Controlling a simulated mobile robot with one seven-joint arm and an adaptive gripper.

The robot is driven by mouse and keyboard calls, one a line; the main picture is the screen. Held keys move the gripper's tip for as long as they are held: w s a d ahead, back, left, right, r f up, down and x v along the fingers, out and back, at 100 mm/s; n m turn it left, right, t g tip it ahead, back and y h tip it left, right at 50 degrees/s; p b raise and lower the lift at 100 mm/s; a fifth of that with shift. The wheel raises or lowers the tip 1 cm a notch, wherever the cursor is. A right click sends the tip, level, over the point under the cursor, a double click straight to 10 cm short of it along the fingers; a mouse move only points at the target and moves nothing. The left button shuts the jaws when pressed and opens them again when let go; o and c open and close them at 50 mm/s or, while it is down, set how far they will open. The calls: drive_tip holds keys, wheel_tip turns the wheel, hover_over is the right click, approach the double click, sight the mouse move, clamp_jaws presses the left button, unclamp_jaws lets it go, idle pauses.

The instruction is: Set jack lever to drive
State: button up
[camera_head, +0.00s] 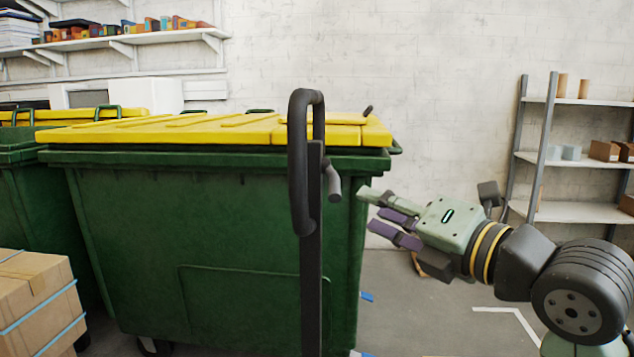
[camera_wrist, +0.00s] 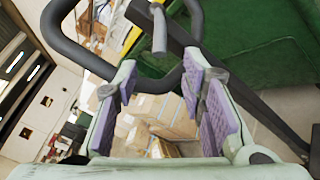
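The jack's black loop handle (camera_head: 297,160) stands upright on a dark bar (camera_head: 312,260) in front of a green bin in the head view. A short grey lever (camera_head: 333,184) sticks out on the right side of the bar, inside the handle area. In the wrist view the lever (camera_wrist: 159,32) hangs at the top middle, beyond the fingertips, and the loop handle (camera_wrist: 65,42) curves around it. My gripper (camera_head: 369,210) is right of the lever, pointing left at it, apart from it. Its purple-padded fingers (camera_wrist: 162,75) are open with nothing between them.
Green bins with yellow lids (camera_head: 200,230) stand behind the handle. Cardboard boxes (camera_head: 40,300) are at the lower left. A grey shelf rack (camera_head: 575,158) stands at the right wall. Floor between the bin and rack looks mostly clear.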

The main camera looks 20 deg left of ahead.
sight(333, 191)
drive_tip(key=p+x, duration=0.2)
drive_tip(key=x, duration=0.9)
clamp_jaws()
idle(0.3)
drive_tip(key=shift+r, duration=0.1)
idle(0.3)
